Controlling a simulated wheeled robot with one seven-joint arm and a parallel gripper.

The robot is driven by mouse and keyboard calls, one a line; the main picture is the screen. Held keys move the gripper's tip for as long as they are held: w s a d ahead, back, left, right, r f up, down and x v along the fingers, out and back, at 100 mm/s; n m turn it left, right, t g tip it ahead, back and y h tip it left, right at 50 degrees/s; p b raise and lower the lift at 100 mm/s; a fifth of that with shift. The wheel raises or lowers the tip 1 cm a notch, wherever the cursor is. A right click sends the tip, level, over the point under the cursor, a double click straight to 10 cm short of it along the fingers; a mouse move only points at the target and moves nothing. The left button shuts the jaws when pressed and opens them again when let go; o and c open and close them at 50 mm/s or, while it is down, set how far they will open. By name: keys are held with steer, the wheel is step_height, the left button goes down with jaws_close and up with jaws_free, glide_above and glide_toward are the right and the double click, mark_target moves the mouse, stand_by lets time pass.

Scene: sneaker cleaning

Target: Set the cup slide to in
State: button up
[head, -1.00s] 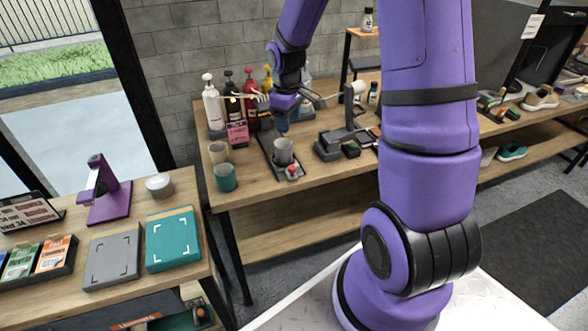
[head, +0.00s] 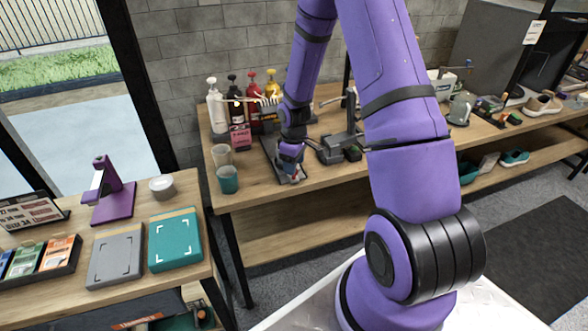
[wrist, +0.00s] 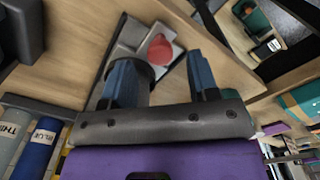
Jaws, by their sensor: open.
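The cup slide (head: 268,146) is a dark rail board on the workbench, with a grey end plate (wrist: 134,32). A round red knob (wrist: 160,49) sits on the plate in the wrist view. A dark grey cup (wrist: 146,75) stands beside the knob, partly covered by one blue finger. My gripper (head: 291,156) is over the front part of the slide and hides most of the cup in the head view. In the wrist view my gripper (wrist: 160,65) is open, one finger at the cup and one beyond the knob. I cannot tell whether a finger touches the cup.
A beige cup (head: 221,154) and a teal cup (head: 228,180) stand left of the slide. Pump bottles (head: 215,105) and a pink box (head: 240,137) stand behind. A dark stand (head: 340,145) is close on the right. The bench's front strip is clear.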

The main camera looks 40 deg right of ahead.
steer(key=shift+f, duration=1.3)
jaws_close()
steer(key=w+d, duration=0.1)
steer(key=w, duration=0.3)
steer(key=w+d, duration=0.1)
steer(key=w, duration=0.3)
steer(key=w+d, duration=0.1)
steer(key=w, duration=0.3)
steer(key=shift+d, duration=0.2)
jaws_free()
steer(key=shift+s, duration=0.1)
step_height(320, 180, up, 11)
